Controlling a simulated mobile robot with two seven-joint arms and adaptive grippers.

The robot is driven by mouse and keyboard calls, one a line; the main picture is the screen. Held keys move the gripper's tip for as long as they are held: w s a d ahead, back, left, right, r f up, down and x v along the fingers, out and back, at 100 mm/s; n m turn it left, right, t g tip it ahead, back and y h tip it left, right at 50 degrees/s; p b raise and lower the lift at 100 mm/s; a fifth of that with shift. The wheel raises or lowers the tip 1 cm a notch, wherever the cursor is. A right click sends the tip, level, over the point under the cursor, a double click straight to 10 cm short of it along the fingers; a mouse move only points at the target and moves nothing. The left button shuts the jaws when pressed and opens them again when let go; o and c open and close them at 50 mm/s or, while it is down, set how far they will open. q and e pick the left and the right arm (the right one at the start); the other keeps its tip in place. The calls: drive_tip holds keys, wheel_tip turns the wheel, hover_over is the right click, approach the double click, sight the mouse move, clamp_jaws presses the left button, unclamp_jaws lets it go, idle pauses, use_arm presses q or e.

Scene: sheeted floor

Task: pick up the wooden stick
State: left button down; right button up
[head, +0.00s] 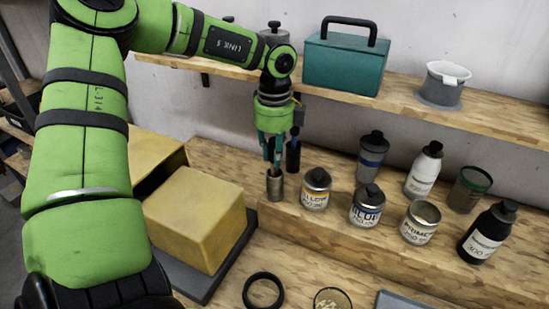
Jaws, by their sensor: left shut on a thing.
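My left gripper (273,158) points straight down over a small metal cup (275,186) on the wooden bench step. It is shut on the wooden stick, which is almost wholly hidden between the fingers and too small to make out. The fingertips are right at the cup's mouth. I cannot tell whether the stick's lower end is still inside the cup. My right gripper is not in view.
A dark slim bottle (293,156) stands close behind the gripper. Several cans and bottles stand to the right, the nearest a labelled tin (316,189). A yellow block (195,218) is at left. A shelf above holds a teal toolbox (344,66) and grey pot (440,90).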

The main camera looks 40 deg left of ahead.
use_arm(q)
drive_tip(key=shift+r, duration=0.2)
wheel_tip(320, 180, up, 9)
drive_tip(key=b, duration=0.3)
drive_tip(key=shift+f, duration=0.2)
drive_tip(key=shift+r, duration=0.5)
drive_tip(key=c, duration=1.8)
unclamp_jaws()
clamp_jaws()
